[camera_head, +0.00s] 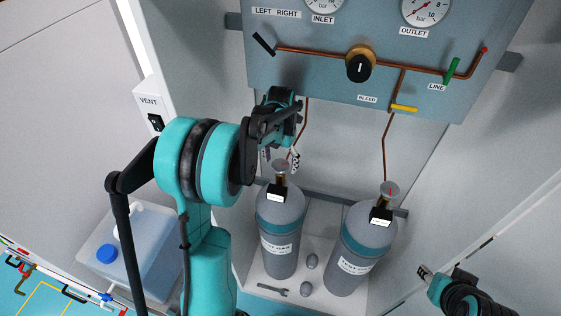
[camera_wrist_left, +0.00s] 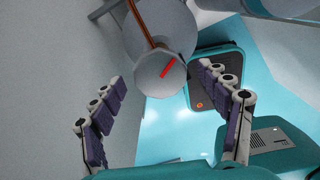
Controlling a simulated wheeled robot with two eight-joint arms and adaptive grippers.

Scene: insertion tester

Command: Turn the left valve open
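The left cylinder (camera_head: 279,232) stands upright in the cabinet, with a round grey valve handwheel (camera_head: 281,166) on top. My left gripper (camera_head: 281,154) is just above this handwheel and partly overlaps it in the head view. In the left wrist view the handwheel (camera_wrist_left: 158,82) has a red mark and shows between the two spread fingers, with gaps on both sides. The gripper is open and apparently touches nothing. The right cylinder (camera_head: 361,250) has a similar handwheel (camera_head: 389,190). My right gripper (camera_head: 425,272) is at the lower right; its finger opening is unclear.
A blue-grey panel (camera_head: 300,75) with gauges, copper pipes, a regulator knob (camera_head: 361,65) and coloured levers stands behind. A wrench (camera_head: 272,289) lies on the cabinet floor before the cylinders. A jug (camera_head: 130,250) stands at left. White cabinet walls bound both sides.

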